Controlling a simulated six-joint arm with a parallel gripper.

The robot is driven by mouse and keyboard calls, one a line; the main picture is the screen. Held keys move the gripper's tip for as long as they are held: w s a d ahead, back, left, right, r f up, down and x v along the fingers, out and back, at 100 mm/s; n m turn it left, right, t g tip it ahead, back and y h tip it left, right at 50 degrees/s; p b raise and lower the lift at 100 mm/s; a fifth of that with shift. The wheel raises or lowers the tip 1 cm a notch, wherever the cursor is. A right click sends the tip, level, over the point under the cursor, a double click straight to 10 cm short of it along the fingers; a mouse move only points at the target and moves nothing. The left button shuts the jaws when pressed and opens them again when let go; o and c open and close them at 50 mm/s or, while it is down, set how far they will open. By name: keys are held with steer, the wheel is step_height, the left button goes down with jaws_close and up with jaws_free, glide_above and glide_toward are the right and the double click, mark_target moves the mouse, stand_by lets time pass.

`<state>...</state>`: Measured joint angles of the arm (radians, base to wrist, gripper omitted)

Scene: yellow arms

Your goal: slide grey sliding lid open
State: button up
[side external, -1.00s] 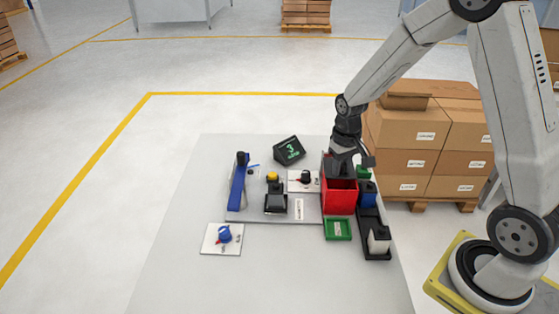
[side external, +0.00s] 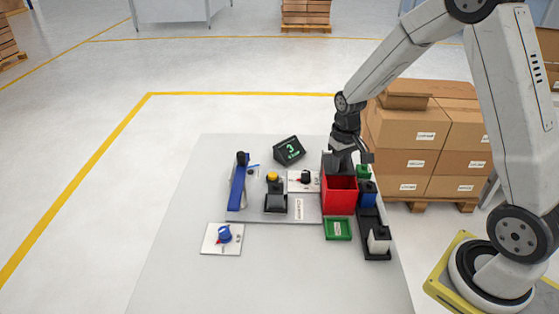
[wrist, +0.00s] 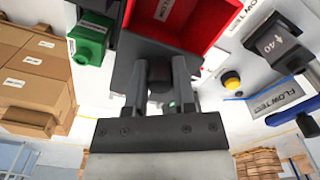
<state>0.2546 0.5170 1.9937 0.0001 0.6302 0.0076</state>
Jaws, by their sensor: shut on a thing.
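The grey sliding lid (wrist: 126,72) lies at the far end of the red box (wrist: 189,22), with the box's open inside showing beyond it in the wrist view. My gripper (wrist: 163,72) is shut on the dark knob (wrist: 160,68) of the lid, one finger on each side. In the side view my gripper (side external: 341,167) is at the back of the red box (side external: 341,202), and the box's front part is open. The lid is mostly hidden there behind my gripper.
A black rack with blue, green and white-topped blocks (side external: 379,240) stands close on the right. A switch panel (side external: 303,181) and a black display (side external: 289,151) are to the left. Stacked cartons (side external: 425,140) stand behind.

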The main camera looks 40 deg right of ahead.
steer(key=shift+w+d, duration=0.1)
steer(key=shift+d, duration=0.05)
steer(key=shift+w+d, duration=0.5)
stand_by(0.4)
steer(key=shift+w+d, duration=0.25)
steer(key=shift+d, duration=0.05)
steer(key=shift+w+d, duration=0.1)
steer(key=shift+d, duration=0.05)
stand_by(0.6)
steer(key=o, duration=0.7)
steer(key=shift+r, duration=3.75)
